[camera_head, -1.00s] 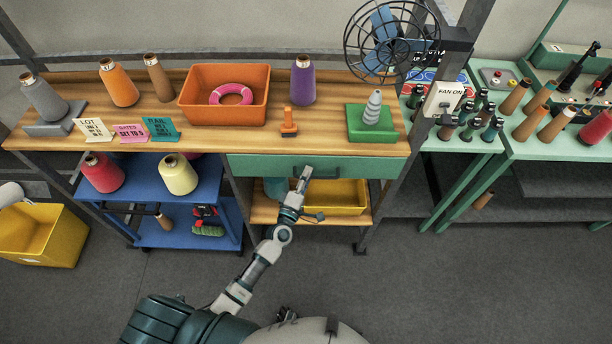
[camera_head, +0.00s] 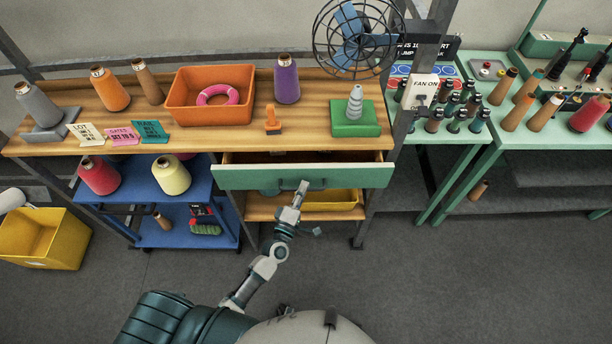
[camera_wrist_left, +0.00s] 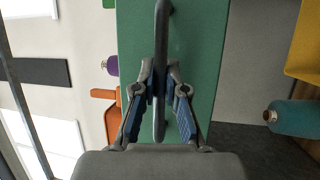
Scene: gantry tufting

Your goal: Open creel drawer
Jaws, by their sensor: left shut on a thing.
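The creel drawer (camera_head: 352,177) has a green front below the wooden creel top and stands part way out, with a dark gap showing above its front. Its dark bar handle (camera_wrist_left: 161,40) runs up and down the wrist view, in front of the green drawer front (camera_wrist_left: 205,50). My left gripper (camera_head: 302,187) is at the handle in the head view. In the left wrist view its two fingers (camera_wrist_left: 160,88) are closed around the handle from both sides. The drawer's inside is mostly hidden. My right gripper is not in view.
The wooden top (camera_head: 225,135) holds an orange bin (camera_head: 190,112), several cones and a green block (camera_head: 352,131). Below the drawer is a yellow bin (camera_head: 335,198). A blue cart (camera_head: 205,185) stands left. The floor in front is clear.

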